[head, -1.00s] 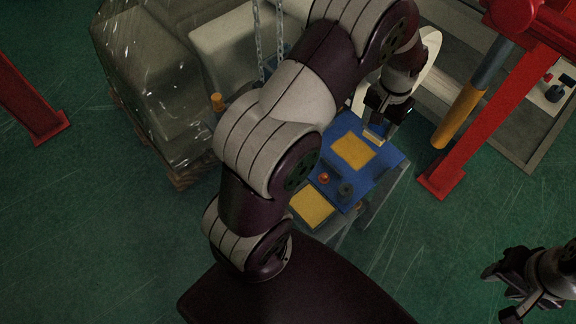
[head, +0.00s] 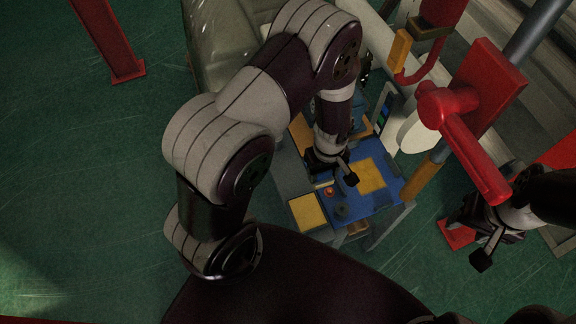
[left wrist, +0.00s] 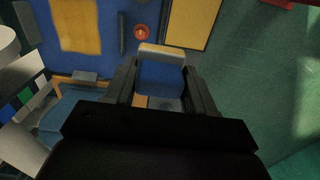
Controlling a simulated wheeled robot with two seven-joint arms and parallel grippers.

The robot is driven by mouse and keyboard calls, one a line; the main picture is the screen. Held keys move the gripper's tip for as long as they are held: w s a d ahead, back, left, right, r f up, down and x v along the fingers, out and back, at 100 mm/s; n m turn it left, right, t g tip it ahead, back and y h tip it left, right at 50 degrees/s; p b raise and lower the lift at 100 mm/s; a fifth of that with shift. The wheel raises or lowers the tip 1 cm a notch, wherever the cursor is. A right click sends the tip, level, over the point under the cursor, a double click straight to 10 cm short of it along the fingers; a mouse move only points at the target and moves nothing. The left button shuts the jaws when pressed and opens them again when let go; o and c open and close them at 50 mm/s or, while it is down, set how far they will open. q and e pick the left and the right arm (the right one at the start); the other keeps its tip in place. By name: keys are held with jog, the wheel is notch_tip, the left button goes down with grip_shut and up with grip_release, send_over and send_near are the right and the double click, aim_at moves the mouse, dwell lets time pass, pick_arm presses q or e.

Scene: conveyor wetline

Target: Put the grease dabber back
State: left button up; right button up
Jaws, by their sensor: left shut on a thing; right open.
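My left gripper (head: 334,178) is over the left part of the blue-topped work table (head: 352,198). In the left wrist view its two dark fingers (left wrist: 160,80) are shut on a blue block with a pale edge (left wrist: 161,76), which I take to be the grease dabber. In the head view the gripper mostly hides it; only a pale bit shows beside the fingers. My right gripper (head: 488,243) is open and empty, off to the right of the table over the green floor.
The table bears a yellow square (head: 367,176), a red button (head: 329,192) and a dark round piece (head: 341,211). A yellow panel (head: 308,211) lies at its near left.

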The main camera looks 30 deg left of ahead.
pick_arm(q)
jog(key=w+a+f, duration=0.1)
jog(key=a+f, duration=0.1)
jog(key=a, duration=0.1)
jog(key=a+f, duration=0.2)
jog(key=a, duration=0.2)
jog(key=w+a+f, duration=0.1)
jog(key=a+f, duration=0.2)
jog(key=a, duration=0.1)
jog(key=shift+w+f+b, duration=0.1)
jog(key=shift+w+b, duration=0.2)
jog(key=shift+w, duration=0.05)
notch_tip(320, 180, down, 4)
jog(key=o, duration=1)
jog(key=shift+f, duration=0.1)
jog(key=shift+o, duration=0.2)
